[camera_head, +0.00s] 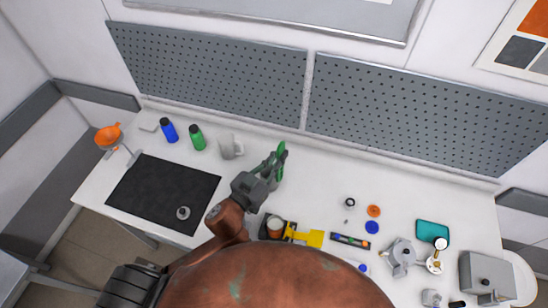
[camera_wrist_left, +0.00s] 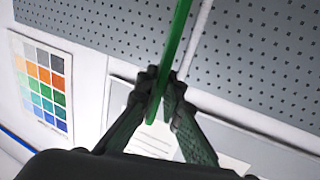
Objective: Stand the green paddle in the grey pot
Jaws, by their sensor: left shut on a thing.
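The green paddle (camera_head: 281,151) is upright or nearly so above the white table in the head view. My left gripper (camera_head: 272,168) is shut on it. In the left wrist view the paddle (camera_wrist_left: 179,38) runs up from between the closed fingertips (camera_wrist_left: 162,95) and out of the top of the picture. A light grey pot (camera_head: 227,147) with a handle stands on the table just left of the gripper, apart from the paddle. The inside of the pot is not clear. My right gripper does not show.
A green bottle (camera_head: 196,138) and a blue bottle (camera_head: 169,131) stand left of the pot. A black mat (camera_head: 150,190) lies at the left. Grey pegboard (camera_head: 210,75) backs the table. Small parts, a teal box (camera_head: 432,232) and a moka pot (camera_head: 402,256) are at the right.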

